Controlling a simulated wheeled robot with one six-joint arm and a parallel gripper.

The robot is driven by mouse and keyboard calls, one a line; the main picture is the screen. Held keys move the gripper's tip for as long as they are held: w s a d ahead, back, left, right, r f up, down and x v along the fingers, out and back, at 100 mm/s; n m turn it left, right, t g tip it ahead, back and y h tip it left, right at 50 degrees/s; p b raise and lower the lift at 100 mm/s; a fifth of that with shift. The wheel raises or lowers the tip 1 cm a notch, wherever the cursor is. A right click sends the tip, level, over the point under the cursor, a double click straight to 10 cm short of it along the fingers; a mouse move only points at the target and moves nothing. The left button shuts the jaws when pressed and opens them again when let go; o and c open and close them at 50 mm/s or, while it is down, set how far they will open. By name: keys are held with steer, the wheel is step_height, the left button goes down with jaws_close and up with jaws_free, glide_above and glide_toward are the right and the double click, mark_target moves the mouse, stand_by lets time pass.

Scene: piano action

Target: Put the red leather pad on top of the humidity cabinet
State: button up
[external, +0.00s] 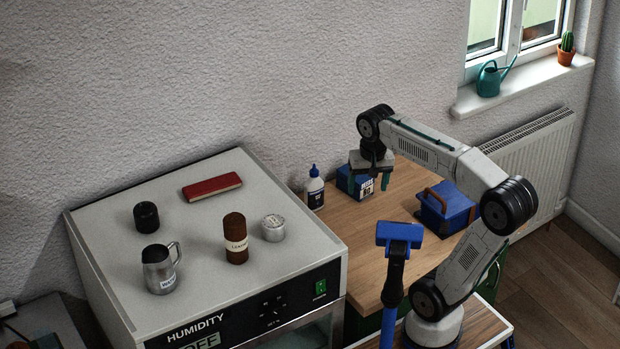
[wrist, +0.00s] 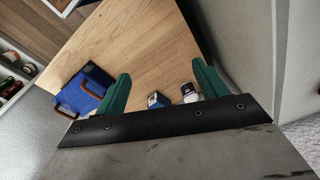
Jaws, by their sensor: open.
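The red leather pad (external: 212,187) lies flat on top of the humidity cabinet (external: 195,296), near the back edge of its pale top. Nothing touches the pad. My gripper (external: 369,184) has its teal fingers apart and points down over the wooden table, to the right of the cabinet and away from the pad. In the wrist view the two fingers (wrist: 161,88) are spread with nothing held between them. The pad does not show in the wrist view.
The cabinet top also holds a black cylinder (external: 146,217), a steel mug (external: 160,270), a brown leather bottle (external: 236,240) and a silver tin (external: 273,228). On the table (external: 390,205) are a glue bottle (external: 314,190), a blue box (external: 345,181) near my gripper and a blue caddy (external: 444,210).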

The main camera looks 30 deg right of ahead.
steer(key=s+d+f+n, duration=0.3)
steer(key=s+f+n, duration=0.1)
steer(key=s+f, duration=0.6)
steer(key=shift+s+d+f, duration=0.4)
steer(key=shift+f, duration=0.35)
